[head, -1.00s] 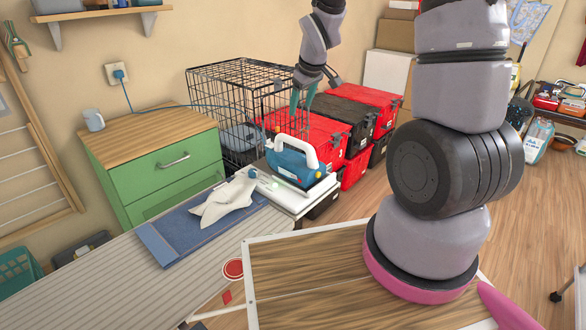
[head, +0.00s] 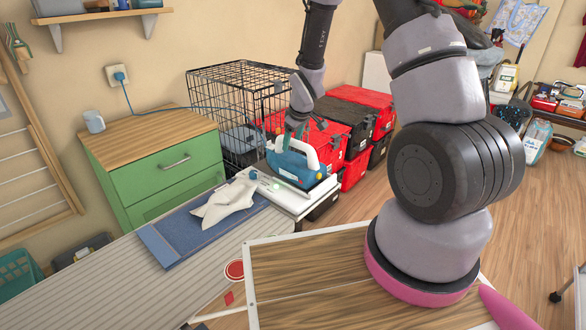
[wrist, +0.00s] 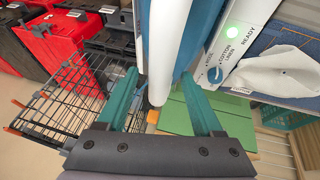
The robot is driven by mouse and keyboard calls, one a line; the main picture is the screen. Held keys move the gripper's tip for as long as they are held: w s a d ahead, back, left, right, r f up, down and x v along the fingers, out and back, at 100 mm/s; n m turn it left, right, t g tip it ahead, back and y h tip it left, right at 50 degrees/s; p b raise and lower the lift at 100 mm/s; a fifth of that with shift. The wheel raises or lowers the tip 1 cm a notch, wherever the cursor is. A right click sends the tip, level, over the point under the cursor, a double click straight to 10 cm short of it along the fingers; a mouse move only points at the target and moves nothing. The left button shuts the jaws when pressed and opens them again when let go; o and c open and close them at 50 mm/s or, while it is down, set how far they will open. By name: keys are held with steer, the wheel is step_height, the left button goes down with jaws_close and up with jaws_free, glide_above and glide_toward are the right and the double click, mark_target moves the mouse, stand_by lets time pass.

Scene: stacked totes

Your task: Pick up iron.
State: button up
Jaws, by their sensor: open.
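The iron (head: 291,167) is teal-blue with a white handle and sits on a white board at the end of the long grey-striped surface. In the wrist view its white handle (wrist: 168,45) comes down between my fingers. My gripper (head: 296,130) is open and points down at the handle from above. The wrist view shows my gripper (wrist: 160,80) with one teal finger on each side of the handle, apart from each other. Whether either finger touches the handle I cannot tell.
A blue mat (head: 190,232) with a crumpled white cloth (head: 222,205) lies left of the iron. A black wire crate (head: 225,100) and red and black totes (head: 350,110) stand behind. A green drawer cabinet (head: 160,180) is at left.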

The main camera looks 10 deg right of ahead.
steer(key=shift+x, duration=0.8)
jaws_close()
steer(key=shift+r, duration=0.1)
stand_by(0.7)
